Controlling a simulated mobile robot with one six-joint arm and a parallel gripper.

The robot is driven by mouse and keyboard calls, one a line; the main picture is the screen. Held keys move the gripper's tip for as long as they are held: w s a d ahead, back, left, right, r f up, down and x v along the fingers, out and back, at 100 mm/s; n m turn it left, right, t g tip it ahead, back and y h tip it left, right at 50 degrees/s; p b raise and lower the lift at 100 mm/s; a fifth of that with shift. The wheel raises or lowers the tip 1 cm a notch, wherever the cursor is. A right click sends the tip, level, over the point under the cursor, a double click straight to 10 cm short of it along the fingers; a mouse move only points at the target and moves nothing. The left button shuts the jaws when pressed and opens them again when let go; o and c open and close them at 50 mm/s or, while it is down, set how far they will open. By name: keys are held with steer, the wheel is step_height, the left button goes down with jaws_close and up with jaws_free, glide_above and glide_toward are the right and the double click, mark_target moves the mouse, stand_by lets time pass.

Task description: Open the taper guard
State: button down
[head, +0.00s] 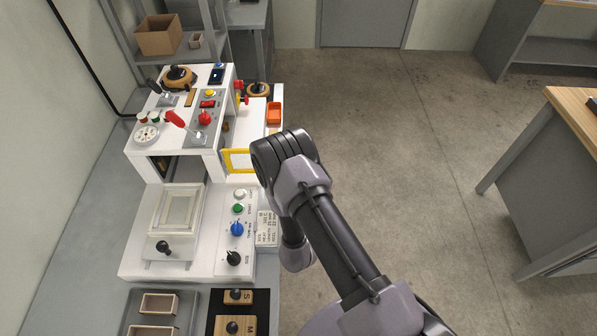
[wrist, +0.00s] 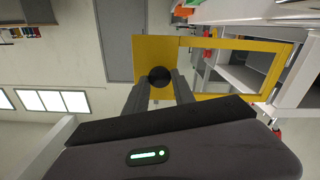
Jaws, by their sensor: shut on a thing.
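The taper guard is a yellow-framed panel with a window. In the head view the guard (head: 225,162) shows beside the white machine's right front leg, and my arm hides its right part. In the wrist view the guard (wrist: 145,52) spans the upper middle to the right, with a solid yellow plate at its left end. A round black knob (wrist: 160,76) sits on that plate. My gripper (wrist: 160,88) is shut on the knob, one finger on each side. The head view does not show the fingers. I cannot tell exactly how far the guard is swung.
The white machine (head: 143,167) with buttons and a red lever (head: 175,118) stands left of my arm. An orange bin (head: 274,112) lies behind the guard. Trays with small boxes (head: 158,304) are at the front. Open floor (head: 430,150) lies to the right, up to a wood-topped bench (head: 575,105).

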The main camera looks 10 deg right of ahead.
steer(key=shift+s+a, duration=0.1)
steer(key=shift+s, duration=0.15)
steer(key=c, duration=1)
jaws_free()
steer(key=shift+c, duration=0.2)
steer(key=s, duration=0.7)
steer(key=shift+s+a+p, duration=0.25)
steer(key=shift+a+p, duration=0.1)
